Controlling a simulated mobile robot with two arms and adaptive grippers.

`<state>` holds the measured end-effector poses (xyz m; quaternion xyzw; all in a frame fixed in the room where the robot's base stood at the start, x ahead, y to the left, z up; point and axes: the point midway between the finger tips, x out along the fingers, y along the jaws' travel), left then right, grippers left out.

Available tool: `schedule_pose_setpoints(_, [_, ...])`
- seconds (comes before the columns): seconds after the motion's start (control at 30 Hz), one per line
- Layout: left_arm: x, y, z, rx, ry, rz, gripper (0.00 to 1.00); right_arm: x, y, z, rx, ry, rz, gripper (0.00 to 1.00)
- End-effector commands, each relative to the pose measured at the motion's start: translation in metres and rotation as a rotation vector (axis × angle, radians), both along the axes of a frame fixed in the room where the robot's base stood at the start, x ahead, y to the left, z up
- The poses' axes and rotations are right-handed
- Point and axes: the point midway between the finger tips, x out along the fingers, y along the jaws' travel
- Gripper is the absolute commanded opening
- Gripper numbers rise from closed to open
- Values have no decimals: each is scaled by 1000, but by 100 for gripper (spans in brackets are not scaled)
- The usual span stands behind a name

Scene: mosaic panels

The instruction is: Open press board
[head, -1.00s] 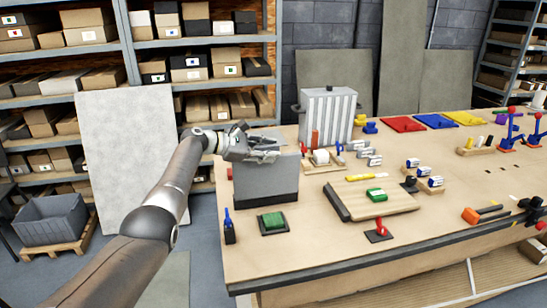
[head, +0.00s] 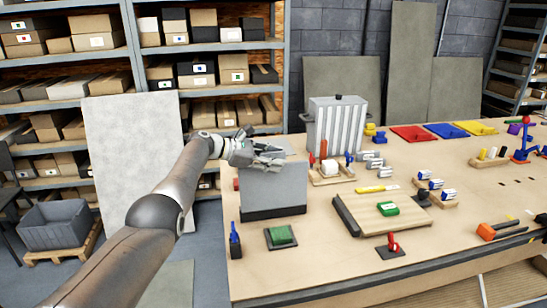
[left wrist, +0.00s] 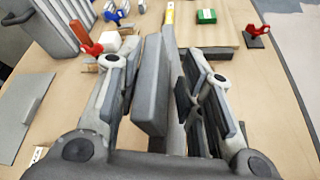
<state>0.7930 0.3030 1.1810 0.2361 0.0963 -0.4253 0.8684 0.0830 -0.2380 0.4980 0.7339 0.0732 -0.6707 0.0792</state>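A grey upright panel (head: 273,186) with a dark lower strip stands near the table's left edge; I take it to be the press board. My left gripper (head: 258,156) is at its top edge, fingers pointing right. In the left wrist view my left gripper (left wrist: 163,70) has its fingers apart. A thick grey slab (left wrist: 151,90) and a thin grey edge lie in the gap between them; I see space beside the fingers, and contact is unclear. The gripper hides part of the panel's top. My right gripper is not in view.
A ribbed grey box (head: 335,125) stands behind. A wooden board (head: 375,222) with a green block (head: 388,209) lies to the right. A green pad (head: 281,236), a blue-handled item (head: 235,240) and a red clamp (head: 391,246) are in front. Bare tabletop shows between them.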

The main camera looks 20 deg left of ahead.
Motion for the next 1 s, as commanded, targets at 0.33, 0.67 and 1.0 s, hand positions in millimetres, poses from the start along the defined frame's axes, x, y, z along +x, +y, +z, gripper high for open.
schedule_pose_setpoints(0.33, [0, -1, 1, -6, 1, -1, 36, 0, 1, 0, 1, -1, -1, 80])
schedule_pose_setpoints(0.67, [-2, 2, 3, -7, -2, -1, 36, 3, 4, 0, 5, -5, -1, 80])
schedule_pose_setpoints(1.0, [-25, 28, 16, -5, -2, 1, 36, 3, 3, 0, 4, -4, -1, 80])
